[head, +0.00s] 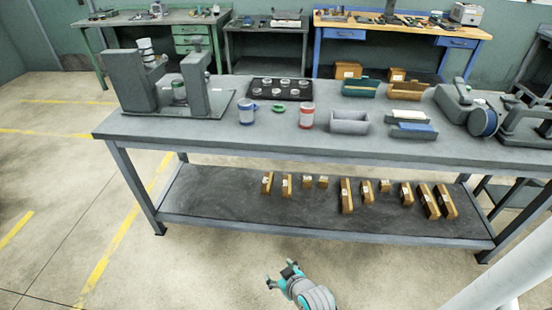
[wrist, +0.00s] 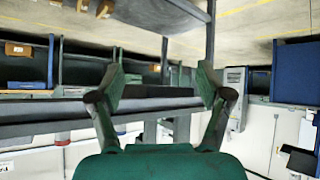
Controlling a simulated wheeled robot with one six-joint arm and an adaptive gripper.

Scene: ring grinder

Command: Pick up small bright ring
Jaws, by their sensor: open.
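A dark tray (head: 262,95) on the workbench holds several small light round pieces that look like rings (head: 283,82). They are too small to tell which one is the small bright ring. A small green round piece (head: 278,106) lies on the bench just in front of the tray. My gripper (head: 280,273) is low in front of the bench, well apart from the tray. In the wrist view my gripper (wrist: 162,82) has its two fingers spread with nothing between them. No ring can be made out in the wrist view.
The grey workbench (head: 225,138) carries a grinder-like fixture (head: 130,80), a blue-banded cup (head: 247,112), a red-banded cup (head: 306,116), a grey bin (head: 349,122) and a machine (head: 482,121). Floor in front is clear.

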